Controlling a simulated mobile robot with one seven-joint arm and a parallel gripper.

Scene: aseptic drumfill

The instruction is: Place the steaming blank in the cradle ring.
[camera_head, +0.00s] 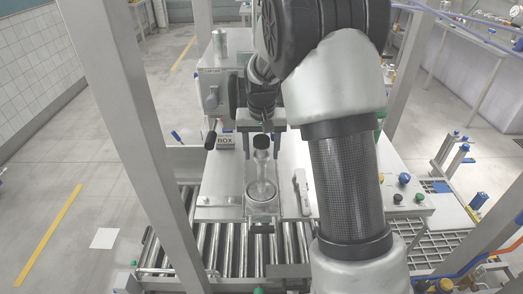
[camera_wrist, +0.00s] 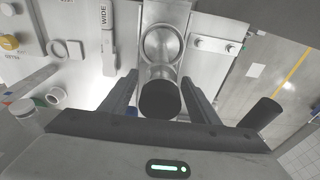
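The blank (camera_head: 261,142) is a slim metal piece with a black top, at the centre of the head view. In the wrist view its round black end (camera_wrist: 158,100) faces the camera, with a pale metal body beyond it. My gripper (camera_head: 261,152) has one finger on each side of the blank. Gaps show between the blank and the fingers in the head view, so the gripper looks open. The cradle ring (camera_head: 262,189) is a round metal ring on a narrow plate, just nearer than the blank; it also shows in the wrist view (camera_wrist: 163,43). The blank's lower end is unclear.
A steel bench top (camera_head: 218,188) surrounds the ring plate. A roller conveyor (camera_head: 235,252) runs along the front. A grey upright post (camera_head: 140,110) stands at left. A machine housing (camera_head: 215,90) stands behind, and a panel with coloured buttons (camera_head: 403,180) lies right.

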